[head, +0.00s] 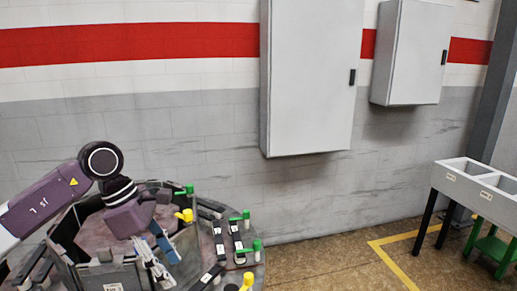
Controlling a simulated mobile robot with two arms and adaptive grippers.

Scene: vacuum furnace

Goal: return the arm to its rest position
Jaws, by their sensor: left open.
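My left arm comes in from the left, purple and white with a dark wrist joint. My left gripper (166,268) hangs over the round grey furnace structure (85,285), its fingers pointing down and to the right. The fingers are apart, and I see nothing held between them. I cannot tell whether the fingers touch the structure below. My right gripper is not in view.
Green handles (246,214) and yellow handles (185,214) stand around the furnace rim near the gripper. Grey cabinets (310,80) hang on the wall behind. A bin table (480,185) stands at the right. The floor between has free room, with a yellow line (392,262).

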